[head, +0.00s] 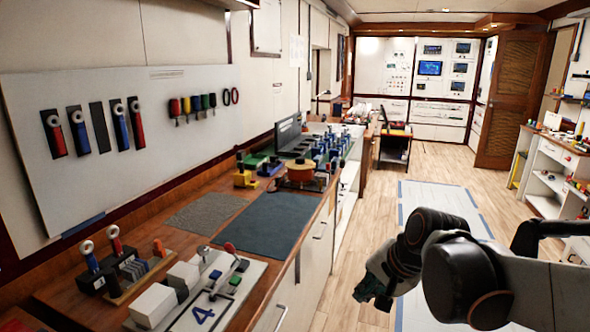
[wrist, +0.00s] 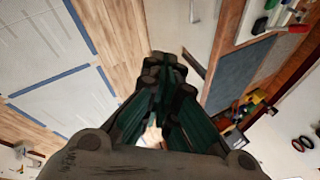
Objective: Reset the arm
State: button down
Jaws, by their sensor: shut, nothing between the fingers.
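My gripper (head: 372,292) hangs in the air over the floor aisle, to the right of the wooden workbench (head: 150,235), touching nothing. Its dark green fingers are together and empty. In the wrist view, my gripper (wrist: 166,68) points away from the camera with its fingertips closed together. My arm reaches in from the right edge of the head view and is bent at the wrist.
Dark mats (head: 265,226) lie mid-bench. An orange round object (head: 302,172) and several blue-and-black devices stand farther along. Screwdrivers hang on the white wall board (head: 160,150). A white shelf (head: 548,180) stands at the right. The blue-taped floor mat (head: 430,192) is clear.

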jog(key=s+d+n+t+h, duration=0.1)
jog(key=s+n, duration=0.3)
jog(key=s, duration=0.4)
jog(key=s+d+n+h, duration=0.2)
jog(key=s+d+n, duration=0.1)
jog(key=s, duration=0.5)
jog(key=shift+d+r+n+t, duration=0.4)
jog(key=shift+n, duration=0.4)
jog(key=shift+w, duration=0.1)
